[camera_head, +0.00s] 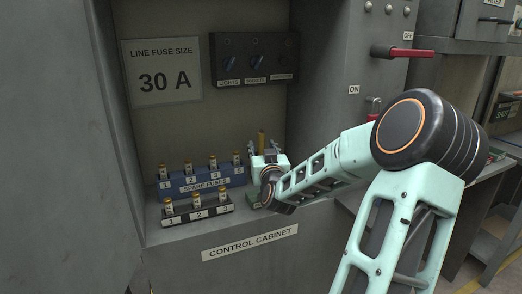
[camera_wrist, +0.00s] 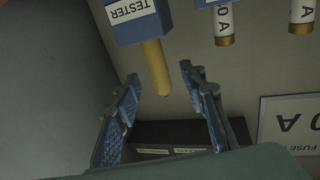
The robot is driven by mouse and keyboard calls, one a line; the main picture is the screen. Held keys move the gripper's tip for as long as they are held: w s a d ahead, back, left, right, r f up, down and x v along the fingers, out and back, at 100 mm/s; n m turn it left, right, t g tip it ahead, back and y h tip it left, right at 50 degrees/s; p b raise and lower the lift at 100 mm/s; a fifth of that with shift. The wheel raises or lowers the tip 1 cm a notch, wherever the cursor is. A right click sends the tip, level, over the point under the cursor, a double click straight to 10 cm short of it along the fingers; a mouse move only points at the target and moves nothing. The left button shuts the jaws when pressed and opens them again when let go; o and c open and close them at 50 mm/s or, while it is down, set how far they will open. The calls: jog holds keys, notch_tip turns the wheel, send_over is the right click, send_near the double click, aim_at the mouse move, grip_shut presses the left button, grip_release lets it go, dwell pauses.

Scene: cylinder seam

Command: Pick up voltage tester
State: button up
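The voltage tester (camera_head: 261,137) shows in the head view as a short yellow upright stick at my gripper (camera_head: 262,148). In the wrist view the tester (camera_wrist: 156,68) is a yellow rod standing out of a blue block labelled TESTER (camera_wrist: 140,22). My gripper (camera_wrist: 160,76) is open, with one blue finger on each side of the rod. Gaps show between the rod and both fingers, so it is not clamped. The tester's lower part is hidden in the block, and my gripper covers this spot in the head view.
A blue spare fuse rack (camera_head: 207,179) with several fuses stands left of my gripper. A black rack (camera_head: 198,214) with 3 fuses stands in front of it. A switch panel (camera_head: 255,60) and a 30 A sign (camera_head: 163,72) are on the back wall. The cabinet's right wall (camera_head: 335,70) is close.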

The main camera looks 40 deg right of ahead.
aim_at(262, 142)
jog(key=shift+x, duration=2.4)
jog(key=shift+r, duration=0.15)
jog(key=shift+c, duration=0.7)
jog(key=shift+d, duration=0.1)
grip_shut()
